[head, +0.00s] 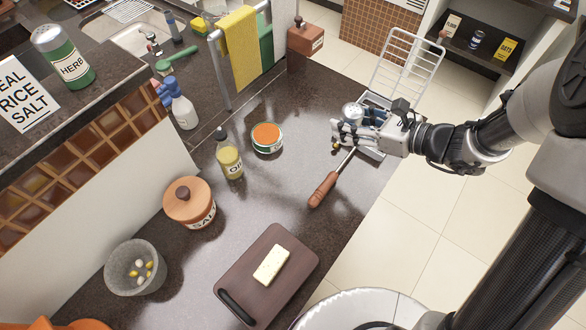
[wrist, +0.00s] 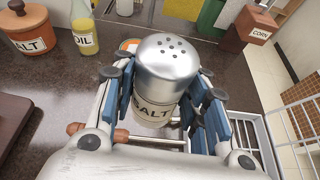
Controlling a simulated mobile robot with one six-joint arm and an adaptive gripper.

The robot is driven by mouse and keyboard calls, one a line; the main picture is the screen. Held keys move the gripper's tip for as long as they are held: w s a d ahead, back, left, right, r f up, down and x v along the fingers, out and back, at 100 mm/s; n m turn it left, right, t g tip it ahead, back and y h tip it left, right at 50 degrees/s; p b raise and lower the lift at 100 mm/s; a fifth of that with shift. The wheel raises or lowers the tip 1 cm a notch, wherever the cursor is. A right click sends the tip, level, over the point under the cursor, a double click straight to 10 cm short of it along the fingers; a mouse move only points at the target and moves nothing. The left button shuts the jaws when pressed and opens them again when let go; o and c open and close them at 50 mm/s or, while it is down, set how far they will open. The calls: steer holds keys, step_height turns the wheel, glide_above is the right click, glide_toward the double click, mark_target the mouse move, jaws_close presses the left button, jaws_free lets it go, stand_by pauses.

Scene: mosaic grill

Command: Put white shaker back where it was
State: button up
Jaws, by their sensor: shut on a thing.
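The white shaker (wrist: 155,108), with a silver perforated cap and a label reading "SALT", stands between my fingers in the wrist view. My gripper (head: 345,132) is shut on it, with blue-padded fingers on both sides. In the head view only the shaker's silver cap (head: 352,111) shows clearly; the fingers hide most of its body. The gripper is over the right edge of the dark counter, by a metal rack. I cannot tell whether the shaker's base touches anything.
A wooden-handled tool (head: 322,190) lies below the gripper. The wire rack (head: 408,60) rises behind it. An oil bottle (head: 229,158), an orange-topped tin (head: 267,137), a salt pot (head: 190,203), a grey bowl (head: 134,280) and a cutting board (head: 290,245) stand across the counter.

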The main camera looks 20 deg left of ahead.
steer(key=s+a+r+n+g, duration=0.1)
steer(key=s+a+r+g, duration=0.1)
steer(key=s+a, duration=0.35)
steer(key=s+a+r+n+g, duration=0.1)
steer(key=s+a+r+n, duration=0.15)
steer(key=a, duration=0.55)
steer(key=shift+m+y, duration=0.25)
steer(key=shift+y, duration=0.15)
steer(key=shift+w+a+f+b, duration=0.1)
steer(key=shift+f+b, duration=1)
steer(key=shift+f, duration=2.15)
steer(key=shift+w+a+f+b, duration=0.1)
steer(key=shift+f+b, duration=1.05)
steer(key=shift+f, duration=2.15)
steer(key=shift+w+a+f+b, duration=0.1)
steer(key=shift+f+b, duration=1)
steer(key=shift+f, duration=2.15)
steer(key=shift+f, duration=0.15)
steer(key=o, duration=1.1)
